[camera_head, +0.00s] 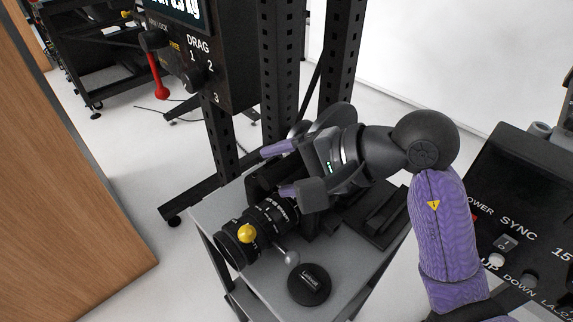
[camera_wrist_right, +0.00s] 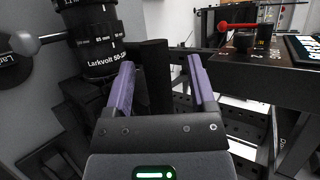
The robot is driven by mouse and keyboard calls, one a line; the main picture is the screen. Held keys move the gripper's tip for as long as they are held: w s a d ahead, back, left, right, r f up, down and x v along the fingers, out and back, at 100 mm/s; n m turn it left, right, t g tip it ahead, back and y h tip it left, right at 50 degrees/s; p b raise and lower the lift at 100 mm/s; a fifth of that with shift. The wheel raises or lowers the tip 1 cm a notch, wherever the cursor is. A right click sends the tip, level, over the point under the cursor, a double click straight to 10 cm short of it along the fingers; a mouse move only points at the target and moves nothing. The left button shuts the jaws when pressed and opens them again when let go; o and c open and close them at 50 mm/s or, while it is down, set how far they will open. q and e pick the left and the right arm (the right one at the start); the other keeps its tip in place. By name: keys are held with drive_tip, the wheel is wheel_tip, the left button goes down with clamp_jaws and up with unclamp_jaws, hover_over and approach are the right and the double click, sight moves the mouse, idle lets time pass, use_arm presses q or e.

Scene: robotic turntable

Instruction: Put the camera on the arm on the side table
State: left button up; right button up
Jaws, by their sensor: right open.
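The black camera, with a long ringed lens (camera_head: 270,220), lies on the grey side table (camera_head: 208,212). In the wrist view its lens (camera_wrist_right: 92,38) is at upper left. My right gripper (camera_head: 281,169) is open above the camera body, its purple fingers pointing left in the head view. In the wrist view the open fingers (camera_wrist_right: 160,68) have a dark upright part (camera_wrist_right: 156,78) between them; I cannot tell whether they touch it. The gripper and wrist hide much of the camera body. My left gripper is not in view.
A round black cap (camera_head: 309,284) lies at the table's front. A yellow knob (camera_head: 246,233) and a grey ball-ended lever (camera_head: 291,258) stand near the lens. A black upright frame (camera_head: 276,75), a DRAG panel (camera_head: 200,60) and a SYNC console (camera_head: 520,215) surround the table.

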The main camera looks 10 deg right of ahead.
use_arm(q)
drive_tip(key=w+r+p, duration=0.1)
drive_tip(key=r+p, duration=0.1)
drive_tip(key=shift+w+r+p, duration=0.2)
drive_tip(key=shift+p, duration=0.2)
use_arm(e)
drive_tip(key=v, duration=1.2)
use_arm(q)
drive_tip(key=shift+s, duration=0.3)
